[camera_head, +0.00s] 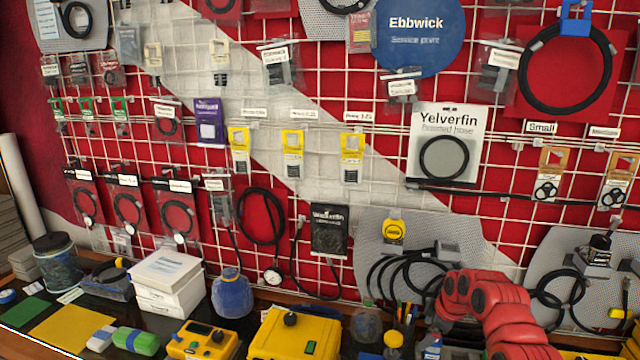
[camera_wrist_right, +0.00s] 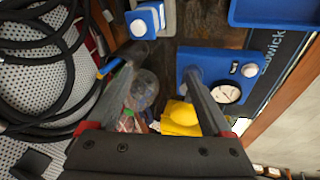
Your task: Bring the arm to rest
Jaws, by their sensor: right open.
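My right arm (camera_head: 490,308), with red links, comes up at the lower right of the head view, in front of the bench and below the wall grid. Its fingers cannot be made out clearly there. In the right wrist view my right gripper (camera_wrist_right: 160,63) has its two dark fingers spread apart. No object is held between them. Beyond the fingers lie a clear jar (camera_wrist_right: 146,90), a yellow object (camera_wrist_right: 181,117) and a blue unit with a round gauge (camera_wrist_right: 220,82). My left gripper shows in neither view.
Coiled black hoses (camera_wrist_right: 35,70) fill the left of the wrist view, close to the gripper. A blue tray (camera_wrist_right: 272,12) is at its upper right. The bench holds a yellow case (camera_head: 285,340), a yellow meter (camera_head: 203,342), white boxes (camera_head: 168,272) and a blue bottle (camera_head: 232,295).

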